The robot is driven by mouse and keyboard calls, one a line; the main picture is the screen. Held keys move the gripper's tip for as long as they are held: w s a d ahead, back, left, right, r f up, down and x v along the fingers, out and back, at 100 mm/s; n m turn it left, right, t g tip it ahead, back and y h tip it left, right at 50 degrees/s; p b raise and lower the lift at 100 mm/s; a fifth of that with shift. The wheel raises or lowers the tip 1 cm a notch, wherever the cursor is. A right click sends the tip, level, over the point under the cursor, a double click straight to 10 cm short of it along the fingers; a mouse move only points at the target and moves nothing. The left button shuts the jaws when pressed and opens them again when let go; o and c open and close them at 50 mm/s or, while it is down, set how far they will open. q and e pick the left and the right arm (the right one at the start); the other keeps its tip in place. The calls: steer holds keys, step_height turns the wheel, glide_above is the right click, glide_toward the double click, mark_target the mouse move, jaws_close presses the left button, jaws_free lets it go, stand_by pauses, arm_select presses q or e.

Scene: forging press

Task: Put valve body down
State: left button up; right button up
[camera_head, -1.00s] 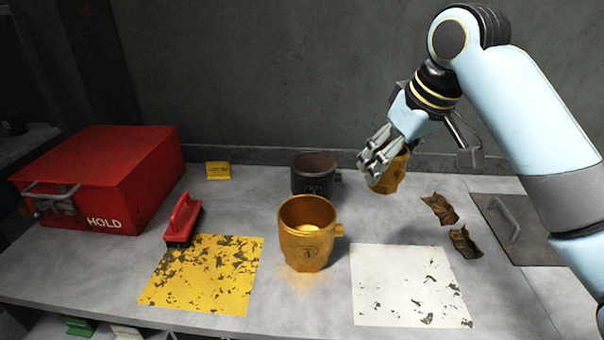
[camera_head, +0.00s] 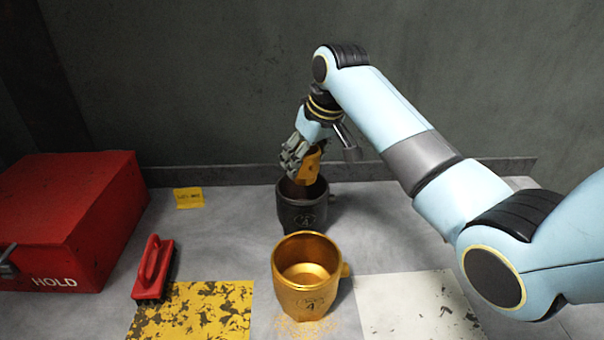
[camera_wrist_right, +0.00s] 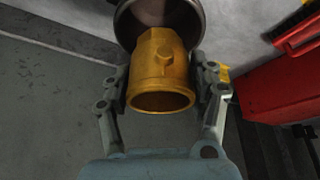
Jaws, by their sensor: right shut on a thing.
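The valve body is a small brass-coloured hollow piece (camera_head: 306,169), held in my right gripper (camera_head: 297,163). In the right wrist view the valve body (camera_wrist_right: 160,72) sits between both fingers of the gripper (camera_wrist_right: 166,88), its round open end facing the camera. In the head view it is at the mouth of the dark cup-shaped die (camera_head: 305,213); I cannot tell whether it touches the rim. The die's rim (camera_wrist_right: 128,22) also shows behind it in the wrist view. My left gripper is out of view.
A larger gold cup (camera_head: 306,290) stands in front of the dark one. A red HOLD box (camera_head: 75,215) and a red-handled brush (camera_head: 154,268) are at left. Yellow (camera_head: 200,318) and white (camera_head: 420,310) worn mats lie at the front.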

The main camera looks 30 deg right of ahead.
mark_target(303, 175)
steer(key=shift+w+f, duration=0.4)
steer(key=shift+w, duration=0.05)
step_height(303, 175, down, 3)
steer(key=shift+a+f+p, duration=0.1)
steer(key=shift+f+p, duration=0.1)
steer(key=shift+p, duration=0.15)
steer(key=shift+f, duration=0.15)
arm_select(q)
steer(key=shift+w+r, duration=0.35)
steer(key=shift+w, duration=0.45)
arm_select(e)
steer(key=shift+f, duration=0.6)
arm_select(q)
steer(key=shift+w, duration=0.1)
arm_select(e)
steer(key=o, duration=1.6)
steer(key=shift+c, duration=0.2)
steer(key=shift+r, duration=0.1)
steer(key=shift+r, duration=0.4)
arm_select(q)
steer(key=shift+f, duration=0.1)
arm_select(e)
steer(key=v, duration=1.2)
steer(key=shift+s+r, duration=0.1)
